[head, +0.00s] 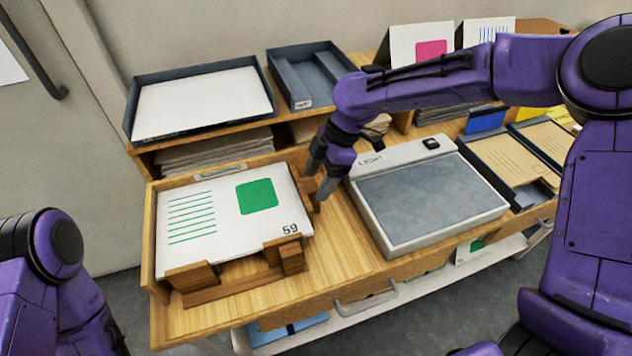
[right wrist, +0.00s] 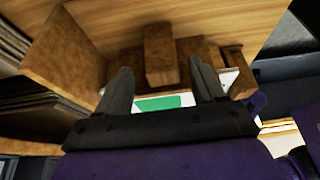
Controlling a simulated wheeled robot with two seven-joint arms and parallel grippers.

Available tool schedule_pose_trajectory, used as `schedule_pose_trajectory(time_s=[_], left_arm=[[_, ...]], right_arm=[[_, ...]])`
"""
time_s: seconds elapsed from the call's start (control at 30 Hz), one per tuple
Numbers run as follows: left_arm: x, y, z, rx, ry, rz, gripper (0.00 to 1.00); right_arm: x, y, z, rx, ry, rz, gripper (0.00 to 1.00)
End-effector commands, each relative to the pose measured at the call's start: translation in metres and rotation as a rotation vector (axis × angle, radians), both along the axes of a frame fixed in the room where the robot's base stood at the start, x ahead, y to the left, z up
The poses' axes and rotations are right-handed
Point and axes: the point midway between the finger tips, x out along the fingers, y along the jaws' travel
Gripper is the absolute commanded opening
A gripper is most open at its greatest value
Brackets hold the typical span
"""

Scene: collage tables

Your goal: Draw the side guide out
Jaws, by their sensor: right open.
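The side guide (head: 306,184) is a brown wooden block piece at the right edge of a wooden tray (head: 150,240). The tray holds a white sheet stack (head: 215,215) with green lines, a green square and the number 59. My right gripper (head: 322,182) is over the side guide, pointing down, and partly hides it. In the right wrist view, a wooden block (right wrist: 160,55), apparently the guide's grip, stands between the open fingers (right wrist: 160,66). There is a gap on each side, and contact is not visible. My left arm shows at lower left; its gripper is out of view.
Another wooden guide (head: 235,276) stands along the tray's front edge. A grey light pad (head: 425,195) sits right of the tray, with a bare strip of table (head: 345,245) between. A shelf with dark trays (head: 200,105) stands behind.

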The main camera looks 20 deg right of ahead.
Motion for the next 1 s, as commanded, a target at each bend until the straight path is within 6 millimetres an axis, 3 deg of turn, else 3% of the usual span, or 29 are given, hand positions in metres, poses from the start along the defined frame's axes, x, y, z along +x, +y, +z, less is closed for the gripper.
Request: schedule_pose_trajectory(time_s=[0.13,0.4,0.47,0.6,0.63,0.83,1.0], left_arm=[[0.0,0.0,-0.001,0.0,0.0,0.0,0.0],[0.0,0.0,-0.001,0.0,0.0,0.0,0.0],[0.0,0.0,-0.001,0.0,0.0,0.0,0.0],[0.0,0.0,-0.001,0.0,0.0,0.0,0.0],[0.0,0.0,-0.001,0.0,0.0,0.0,0.0],[0.0,0.0,0.006,0.0,0.0,0.0,0.0],[0.0,0.0,0.021,0.0,0.0,0.0,0.0]], right_arm=[[-0.001,0.005,-0.014,0.001,0.0,-0.001,0.68],[-0.001,0.006,-0.016,0.001,-0.002,-0.003,0.68],[0.0,0.006,-0.016,0.001,-0.002,-0.003,0.52],[0.0,0.006,-0.016,0.001,-0.002,-0.003,0.06],[0.0,0.006,-0.016,0.001,-0.002,-0.003,0.0],[0.001,-0.002,-0.013,0.002,-0.002,-0.005,0.0],[0.002,-0.031,-0.01,0.004,-0.002,-0.006,0.0]])
